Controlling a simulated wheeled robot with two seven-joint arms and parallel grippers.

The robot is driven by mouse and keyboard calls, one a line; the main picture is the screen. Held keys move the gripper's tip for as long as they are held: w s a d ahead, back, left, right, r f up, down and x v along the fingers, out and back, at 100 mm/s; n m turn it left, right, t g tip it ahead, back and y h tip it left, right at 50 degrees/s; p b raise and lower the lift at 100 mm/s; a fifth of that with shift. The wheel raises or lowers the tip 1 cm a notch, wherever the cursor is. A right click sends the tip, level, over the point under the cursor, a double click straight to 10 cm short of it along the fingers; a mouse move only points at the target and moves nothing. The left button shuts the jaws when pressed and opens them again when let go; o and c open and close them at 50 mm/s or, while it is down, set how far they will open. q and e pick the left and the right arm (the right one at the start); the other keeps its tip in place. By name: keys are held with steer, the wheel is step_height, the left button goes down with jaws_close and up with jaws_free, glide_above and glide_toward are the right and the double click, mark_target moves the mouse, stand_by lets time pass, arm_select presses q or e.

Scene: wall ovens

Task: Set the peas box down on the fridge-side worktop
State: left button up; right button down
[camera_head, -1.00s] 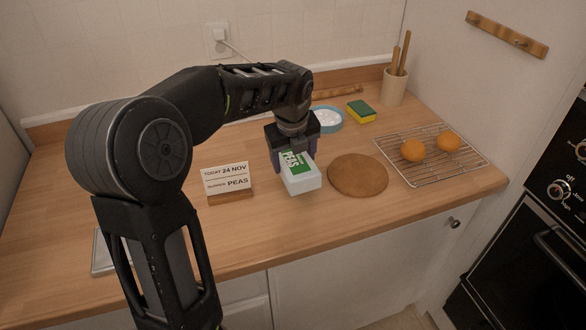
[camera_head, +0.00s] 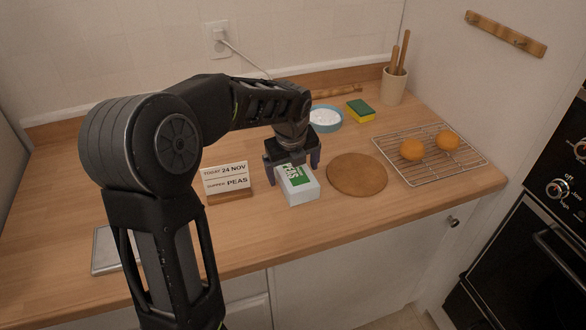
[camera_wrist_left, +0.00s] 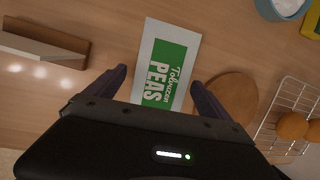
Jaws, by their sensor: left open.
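The peas box (camera_head: 298,184), white with a green label, rests on the wooden worktop (camera_head: 255,228) between the menu sign and a round board. In the left wrist view the frozen peas box (camera_wrist_left: 164,66) lies between and just beyond my spread fingers. My left gripper (camera_head: 293,168) is open at the box's back end, with a finger to each side; in the wrist view its fingers (camera_wrist_left: 158,88) stand apart from the box's sides. My right gripper is not in view.
The menu sign (camera_head: 227,180) stands left of the box and the round board (camera_head: 357,175) lies right. A wire rack (camera_head: 443,172) with two oranges, a blue bowl (camera_head: 325,118), a sponge (camera_head: 361,111) and a utensil pot (camera_head: 394,87) are further right and back.

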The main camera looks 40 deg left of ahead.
arm_select(q)
steer(key=v, duration=1.2)
stand_by(0.6)
